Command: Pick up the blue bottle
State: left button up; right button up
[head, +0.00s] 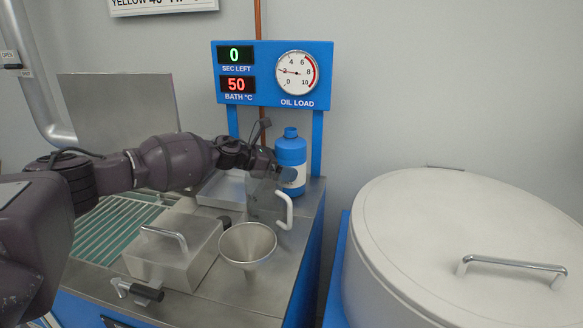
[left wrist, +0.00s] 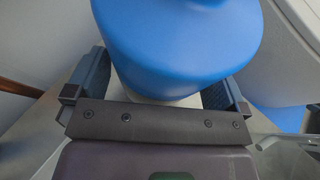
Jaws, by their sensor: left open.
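The blue bottle (head: 291,150) stands upright at the back right of the metal counter, with a blue cap and a pale label. My left gripper (head: 282,174) is at the bottle, coming in from the left and partly covering its label. In the left wrist view the bottle (left wrist: 180,45) fills the upper middle. The fingers of my left gripper (left wrist: 155,92) stand apart, one on each side of the bottle. I cannot tell whether either finger touches it. My right gripper is not in view.
A clear jug with a white handle (head: 285,211) stands just in front of the bottle, below my gripper. A metal funnel (head: 247,244) and a lidded metal box (head: 172,252) are nearer. A large lidded drum (head: 460,235) stands right. A blue gauge panel (head: 272,74) rises behind.

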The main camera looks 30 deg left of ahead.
aim_at(284, 142)
pick_arm(q)
jog(key=shift+w+d, duration=0.15)
jog(key=shift+w, duration=0.05)
jog(key=shift+c, duration=0.3)
jog(key=c, duration=1)
jog(key=shift+c, duration=0.7)
jog(key=shift+r, duration=0.15)
jog(key=shift+r+p, duration=0.75)
jog(key=shift+r, duration=4.15)
